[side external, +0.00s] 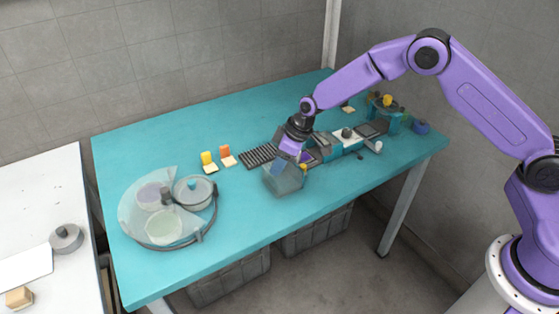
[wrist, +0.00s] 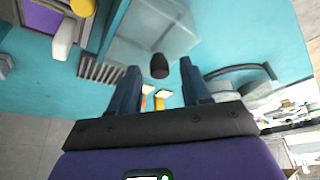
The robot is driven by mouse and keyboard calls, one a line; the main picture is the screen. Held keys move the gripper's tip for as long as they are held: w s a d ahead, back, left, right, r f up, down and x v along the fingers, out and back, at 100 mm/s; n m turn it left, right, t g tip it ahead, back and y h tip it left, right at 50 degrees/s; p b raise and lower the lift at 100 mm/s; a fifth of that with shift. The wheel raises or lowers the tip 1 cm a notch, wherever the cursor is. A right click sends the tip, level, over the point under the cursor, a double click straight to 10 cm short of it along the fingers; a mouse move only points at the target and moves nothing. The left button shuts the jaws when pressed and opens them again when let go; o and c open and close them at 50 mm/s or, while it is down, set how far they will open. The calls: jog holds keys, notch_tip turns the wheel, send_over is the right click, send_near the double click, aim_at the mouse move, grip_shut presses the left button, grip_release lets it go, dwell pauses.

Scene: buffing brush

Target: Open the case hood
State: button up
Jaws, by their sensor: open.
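A clear, see-through box-shaped hood (side external: 284,182) stands on the teal table near its front edge, directly below my gripper (side external: 287,163). In the wrist view the clear hood (wrist: 155,32) fills the upper middle, with a dark rounded knob (wrist: 160,67) at its lower edge. My gripper (wrist: 159,68) is open, and its two blue fingers show on either side of the knob in that picture. I see no grip on the knob; whether a finger touches it I cannot tell. The hood appears closed, though its hinge is not clear.
A round station with clear covers and grey discs (side external: 165,208) is at the left. A dark ribbed rack (side external: 258,156) and small yellow and orange blocks (side external: 225,154) lie behind the hood. Fixtures (side external: 347,140) crowd the right. The table's back left is free.

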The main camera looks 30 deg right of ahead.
grip_shut()
jog(key=a, duration=0.7)
dwell(0.3)
jog(key=shift+a, duration=0.1)
grip_release()
jog(key=v, duration=1.7)
jog(key=shift+r, duration=0.15)
